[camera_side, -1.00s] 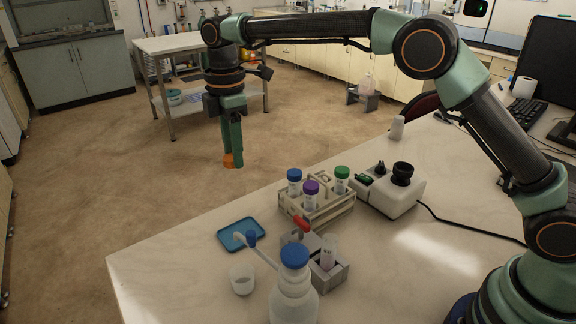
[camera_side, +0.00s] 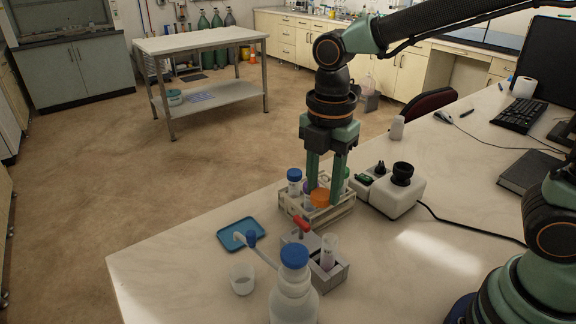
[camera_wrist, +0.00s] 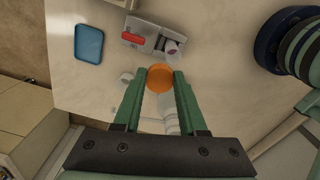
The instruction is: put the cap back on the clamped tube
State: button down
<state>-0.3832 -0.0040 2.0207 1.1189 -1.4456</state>
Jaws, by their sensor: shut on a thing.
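My gripper (camera_side: 323,199) is shut on the orange cap (camera_side: 320,198) and holds it in the air. In the side view the cap appears in front of the tube rack, up and slightly left of the clamped tube. The clamped tube (camera_side: 329,250) is clear, open-topped and upright in a grey clamp block (camera_side: 328,279) with a red handle (camera_side: 301,223). In the wrist view the cap (camera_wrist: 159,77) sits between the fingertips, with the tube (camera_wrist: 172,48) just beyond it, apart from it.
A rack (camera_side: 331,214) with blue-, purple- and green-capped tubes stands behind the clamp. A wash bottle (camera_side: 293,300) stands in front. A cup (camera_side: 242,279) and blue tray (camera_side: 236,236) lie left. A white device (camera_side: 391,194) stands right.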

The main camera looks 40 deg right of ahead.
notch_tip(320, 180, down, 7)
jog(key=s, duration=0.2)
jog(key=shift+s+d+f, duration=0.15)
jog(key=shift+d, duration=0.3)
jog(key=shift+f, duration=0.2)
dwell(2.1)
jog(key=shift+c, duration=1.9)
grip_release()
jog(key=o, duration=0.4)
